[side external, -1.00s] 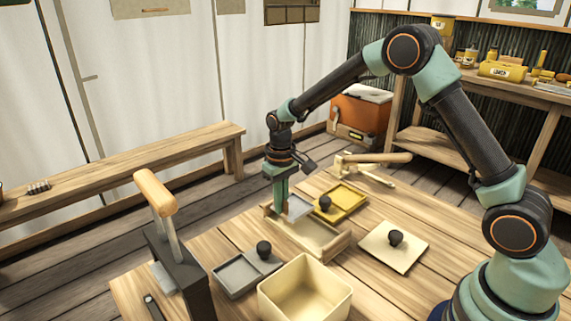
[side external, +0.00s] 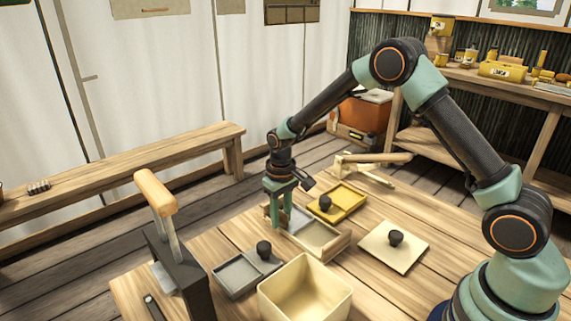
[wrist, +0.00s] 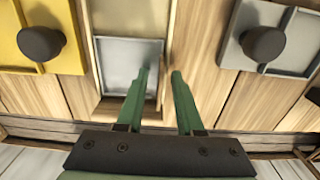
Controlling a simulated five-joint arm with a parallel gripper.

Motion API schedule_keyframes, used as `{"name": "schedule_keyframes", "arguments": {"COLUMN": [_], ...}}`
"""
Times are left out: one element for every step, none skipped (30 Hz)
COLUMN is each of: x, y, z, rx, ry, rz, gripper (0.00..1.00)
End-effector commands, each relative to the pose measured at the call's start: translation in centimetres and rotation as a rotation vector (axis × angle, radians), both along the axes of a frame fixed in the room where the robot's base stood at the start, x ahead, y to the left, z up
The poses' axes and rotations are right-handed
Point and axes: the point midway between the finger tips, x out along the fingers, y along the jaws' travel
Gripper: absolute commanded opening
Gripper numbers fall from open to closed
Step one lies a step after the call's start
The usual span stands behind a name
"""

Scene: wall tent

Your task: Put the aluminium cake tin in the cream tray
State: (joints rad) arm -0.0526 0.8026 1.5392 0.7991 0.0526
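A flat silver square, seemingly the aluminium cake tin (wrist: 128,60), lies in one end of a shallow wooden holder (side external: 330,249). My gripper (wrist: 161,73) is open and empty over that end. In the wrist view its left fingertip is over the silver square's right edge, and its right fingertip is outside the holder's right wall. I cannot tell whether the fingers touch anything. In the side view my gripper (side external: 282,222) partly hides the silver piece.
A grey tray (side external: 234,275) with a black knob is left of the holder. A yellow tray (side external: 350,198) with a dark knob is behind it. A cream lid (side external: 405,258) with a black knob lies right. A wooden-handled black tool (side external: 178,268) stands front left. A mallet (side external: 375,158) lies behind.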

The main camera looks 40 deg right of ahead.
Motion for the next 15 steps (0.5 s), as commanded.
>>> {"name": "schedule_keyframes", "arguments": {"x": [0.0,0.0,0.0,0.0,0.1,0.1,0.1,0.1,0.1,0.1,0.1,0.1,0.1,0.1,0.1], "y": [0.0,0.0,0.0,0.0,0.0,0.0,0.0,0.0,0.0,0.0,0.0,0.0,0.0,0.0,0.0], "z": [0.0,0.1,0.2,0.4,0.6,1.1,1.5,2.0,2.6,3.3,3.9,4.8,5.4,6.1,6.9], "rx": [0.0,0.0,0.0,0.0,0.0,0.0,0.0,0.0,0.0,0.0,0.0,0.0,0.0,0.0,0.0], "ry": [0.0,-0.001,-0.001,-0.002,-0.002,-0.003,-0.003,-0.004,-0.005,-0.005,-0.006,-0.006,-0.006,-0.006,-0.006], "rz": [0.0,0.0,0.0,0.0,0.0,0.0,0.0,0.0,0.0,0.0,0.0,0.0,0.0,0.0,0.0], "gripper": [0.36,0.36,0.36,0.36,0.36,0.36,0.36,0.36,0.36,0.36,0.36,0.36,0.36,0.36,0.36]}}
